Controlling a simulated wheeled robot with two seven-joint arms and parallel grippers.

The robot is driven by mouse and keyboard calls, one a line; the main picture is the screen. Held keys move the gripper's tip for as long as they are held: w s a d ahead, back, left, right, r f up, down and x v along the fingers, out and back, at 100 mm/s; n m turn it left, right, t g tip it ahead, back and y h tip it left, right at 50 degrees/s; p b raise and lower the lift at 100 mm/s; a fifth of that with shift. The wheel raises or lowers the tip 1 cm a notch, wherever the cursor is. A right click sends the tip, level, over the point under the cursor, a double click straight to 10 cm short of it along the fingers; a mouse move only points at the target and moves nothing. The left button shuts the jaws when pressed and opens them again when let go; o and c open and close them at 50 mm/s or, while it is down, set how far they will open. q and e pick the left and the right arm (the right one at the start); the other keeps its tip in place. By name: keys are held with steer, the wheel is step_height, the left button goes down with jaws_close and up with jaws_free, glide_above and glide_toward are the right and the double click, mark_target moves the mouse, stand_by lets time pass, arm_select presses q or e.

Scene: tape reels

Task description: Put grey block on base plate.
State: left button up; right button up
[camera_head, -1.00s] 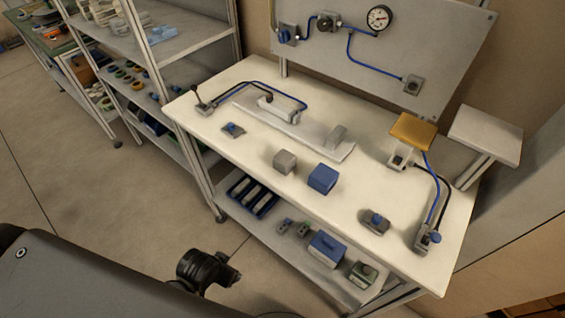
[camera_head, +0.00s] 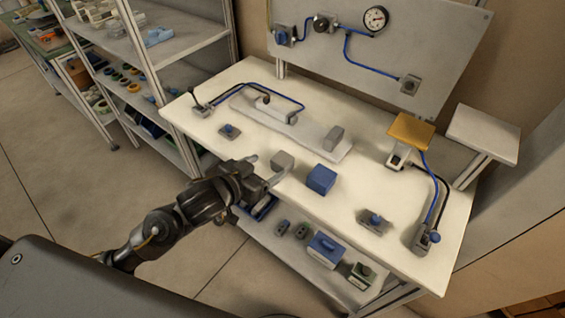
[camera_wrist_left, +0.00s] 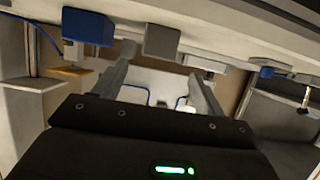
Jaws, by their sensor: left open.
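The grey block (camera_head: 283,161) stands on the white table near its front edge, left of the blue block (camera_head: 321,179). The base plate (camera_head: 325,149) is a long light-grey plate behind them, with a raised piece at each end. My left gripper (camera_head: 264,168) is open and empty at the table's front edge, its fingers pointing at the grey block. In the left wrist view the grey block (camera_wrist_left: 162,40) shows beyond the gap between the open fingers (camera_wrist_left: 162,63), with the blue block (camera_wrist_left: 88,30) beside it. My right gripper is not in view.
A small fitting with a blue knob (camera_head: 229,131) lies left of the plate, and another (camera_head: 374,221) lies at the front right. A black lever with a blue hose (camera_head: 201,105) stands at the left. An orange pad (camera_head: 411,131) stands at the right.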

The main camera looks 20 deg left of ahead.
mark_target(286, 158)
arm_select(q)
steer(key=x, duration=0.5)
steer(key=shift+f+p+x, duration=0.1)
steer(key=shift+p+x, duration=0.15)
steer(key=shift+x, duration=1.05)
steer(key=shift+f+p+x, duration=0.15)
steer(key=shift+p+x, duration=0.05)
steer(key=shift+x, duration=1.1)
steer(key=shift+s+d, duration=0.1)
steer(key=shift+s, duration=0.1)
steer(key=c, duration=1.2)
steer(key=shift+r, duration=0.1)
